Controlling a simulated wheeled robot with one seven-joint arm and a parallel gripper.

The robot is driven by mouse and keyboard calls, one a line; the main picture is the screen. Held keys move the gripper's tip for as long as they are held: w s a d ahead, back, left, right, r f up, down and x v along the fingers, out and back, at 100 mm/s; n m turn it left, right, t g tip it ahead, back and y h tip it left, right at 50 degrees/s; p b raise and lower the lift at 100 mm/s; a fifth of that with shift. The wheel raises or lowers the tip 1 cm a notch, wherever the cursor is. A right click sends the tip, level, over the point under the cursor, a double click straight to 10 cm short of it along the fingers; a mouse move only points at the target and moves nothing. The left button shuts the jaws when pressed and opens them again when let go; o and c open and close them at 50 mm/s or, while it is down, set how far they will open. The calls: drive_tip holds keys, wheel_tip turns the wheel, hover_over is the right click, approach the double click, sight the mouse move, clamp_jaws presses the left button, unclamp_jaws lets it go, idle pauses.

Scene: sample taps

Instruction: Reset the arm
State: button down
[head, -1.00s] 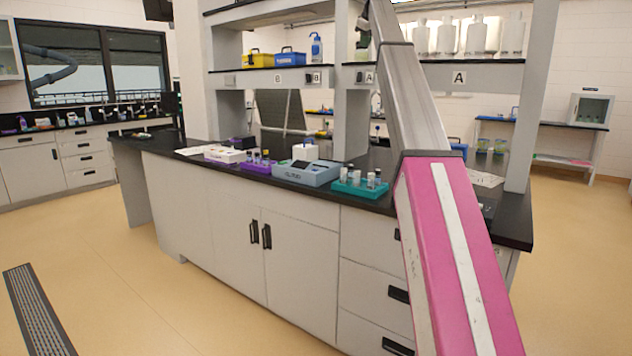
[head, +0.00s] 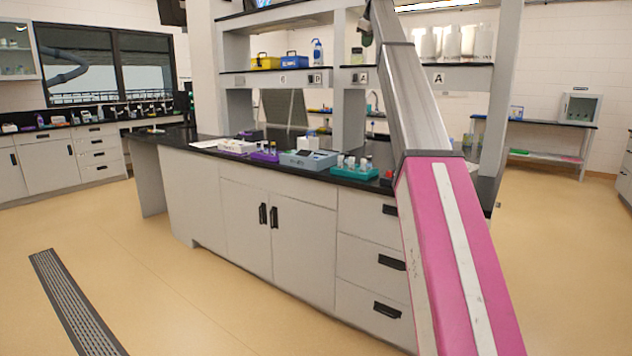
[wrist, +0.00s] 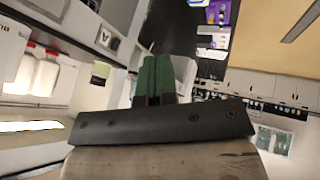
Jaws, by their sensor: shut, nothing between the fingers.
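My arm (head: 455,250), with a pink lower link and a silver upper link, rises steeply in front of the lab bench in the head view. Its far end is at the top of the picture, where the gripper is not clearly visible. In the wrist view my gripper (wrist: 154,70) shows its green and black fingers side by side, shut and empty. The wrist view is tilted. No object touches the fingers there.
The bench (head: 285,225) carries a teal rack (head: 355,172), a grey-blue instrument (head: 307,161) and a purple rack (head: 264,156). Shelves above hold a yellow case (head: 265,62), a blue case (head: 296,62) and white bottles (head: 452,43). Floor at front left is clear, with a flush grate (head: 80,305).

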drive_tip(key=s+f+m+g, duration=0.1)
drive_tip(key=s+f, duration=0.3)
drive_tip(key=f, duration=1.4)
drive_tip(key=s+f+m+g, duration=0.1)
drive_tip(key=s+f, duration=0.3)
drive_tip(key=f, duration=1.5)
drive_tip(key=s+f+m+g, duration=0.1)
drive_tip(key=s+f, duration=0.4)
drive_tip(key=f, duration=1.4)
drive_tip(key=shift+a+f+m, duration=0.15)
drive_tip(key=shift+a+m, duration=0.25)
drive_tip(key=shift+m, duration=0.3)
drive_tip(key=s+f+m+g, duration=0.2)
drive_tip(key=s+f, duration=1.5)
drive_tip(key=f, duration=0.4)
drive_tip(key=s+f+m+g, duration=0.1)
drive_tip(key=s+f, duration=0.5)
drive_tip(key=s, duration=0.4)
drive_tip(key=s+f+m+g+h, duration=0.1)
drive_tip(key=s+f, duration=0.5)
drive_tip(key=s, duration=0.5)
drive_tip(key=shift+s+a+f+m, duration=0.2)
drive_tip(key=shift+f+m, duration=0.1)
drive_tip(key=shift+f, duration=0.1)
drive_tip(key=shift+w, duration=0.1)
